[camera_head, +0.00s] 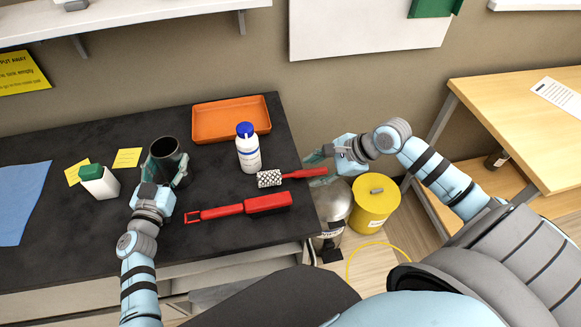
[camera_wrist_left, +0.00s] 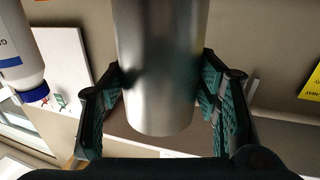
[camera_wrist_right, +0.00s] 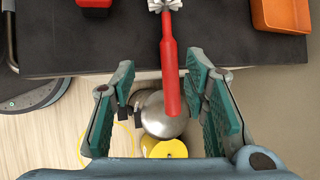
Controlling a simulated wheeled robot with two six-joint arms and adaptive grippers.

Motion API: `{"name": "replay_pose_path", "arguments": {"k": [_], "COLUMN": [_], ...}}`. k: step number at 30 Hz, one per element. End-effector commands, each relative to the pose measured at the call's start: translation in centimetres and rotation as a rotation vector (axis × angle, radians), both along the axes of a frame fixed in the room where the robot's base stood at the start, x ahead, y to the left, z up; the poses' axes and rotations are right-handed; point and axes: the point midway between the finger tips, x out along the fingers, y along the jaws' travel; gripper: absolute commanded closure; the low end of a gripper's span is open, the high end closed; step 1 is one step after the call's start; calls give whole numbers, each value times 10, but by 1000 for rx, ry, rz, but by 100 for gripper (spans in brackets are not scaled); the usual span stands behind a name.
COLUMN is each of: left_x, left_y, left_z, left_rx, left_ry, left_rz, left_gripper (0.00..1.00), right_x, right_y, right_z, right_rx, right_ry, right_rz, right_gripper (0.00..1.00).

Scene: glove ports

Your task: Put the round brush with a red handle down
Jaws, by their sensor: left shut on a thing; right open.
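The round brush with a red handle (camera_head: 304,174) lies at the right end of the black bench, its whitish bristle head (camera_head: 269,179) over the top. Its red handle sticks out past the bench edge. My right gripper (camera_head: 324,176) is open at the handle's free end. In the right wrist view the red handle (camera_wrist_right: 168,70) runs between the spread fingers (camera_wrist_right: 163,105), with a gap on each side. My left gripper (camera_head: 168,178) is shut on a grey metal cup (camera_wrist_left: 160,60), upright at the bench; whether it touches the top is unclear.
A long red brush (camera_head: 240,207) lies in front. A blue-capped white bottle (camera_head: 248,152) and an orange tray (camera_head: 230,120) stand behind. A green-capped bottle (camera_head: 99,182) is left of the cup. A yellow bin (camera_head: 376,200) and a metal bin (camera_head: 335,205) stand below the bench edge.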

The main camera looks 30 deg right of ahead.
Motion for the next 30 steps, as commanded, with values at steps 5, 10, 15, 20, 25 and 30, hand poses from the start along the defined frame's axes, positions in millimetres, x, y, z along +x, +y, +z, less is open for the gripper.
{"name": "replay_pose_path", "arguments": {"k": [5,10,15,20,25,30], "left_x": [0,0,0,0,0,0], "left_y": [0,0,0,0,0,0], "left_z": [-1,-1,-1,0,0,-1], "left_rx": [1,1,1,1,1,1], "left_ry": [2,2,1,1,1,1], "left_rz": [1,1,1,0,1,0], "left_gripper": [74,74,74,74,74,74], "right_x": [-42,-71,-79,-52,-27,2], "right_y": [-44,-33,-14,-12,-11,-9], "right_z": [-34,-9,8,-7,-24,-34], "right_rx": [-300,-392,-383,-378,-381,-379], "right_ry": [-120,-350,-458,-469,-467,-467], "right_rz": [-186,-183,-148,-154,-147,-149], "right_gripper": [59,59,59,59,59,59]}}
